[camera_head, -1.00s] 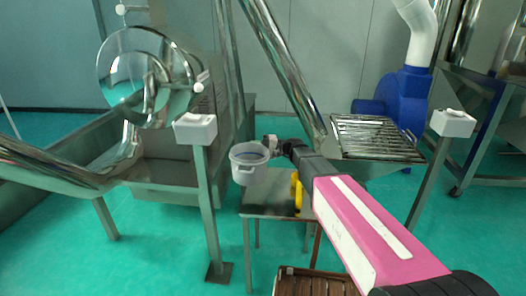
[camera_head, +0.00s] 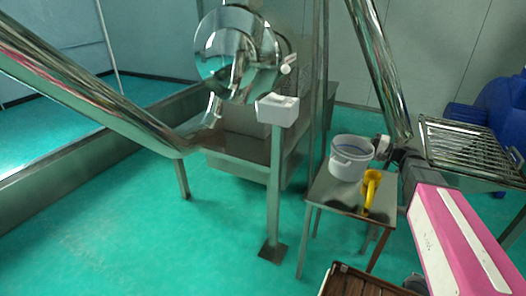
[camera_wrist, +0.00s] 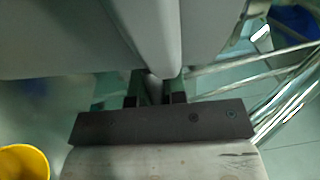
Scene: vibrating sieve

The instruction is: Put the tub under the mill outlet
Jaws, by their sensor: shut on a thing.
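The white-grey tub (camera_head: 349,160) appears upright over the back of a small metal table (camera_head: 328,192). I cannot tell whether it touches the tabletop. My gripper (camera_head: 382,148) is shut on the tub's right side. In the wrist view the tub fills the top (camera_wrist: 90,35), with my fingers (camera_wrist: 155,92) closed at its wall. The shiny round mill (camera_head: 238,52) stands up and to the left of the tub. A short spout (camera_head: 213,108), apparently its outlet, points down on its lower left. The tub is apart from it.
A post with a white box (camera_head: 278,110) stands between mill and table. A slanted pipe (camera_head: 380,70) and metal grate (camera_head: 465,148) are right. Open floor lies front left.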

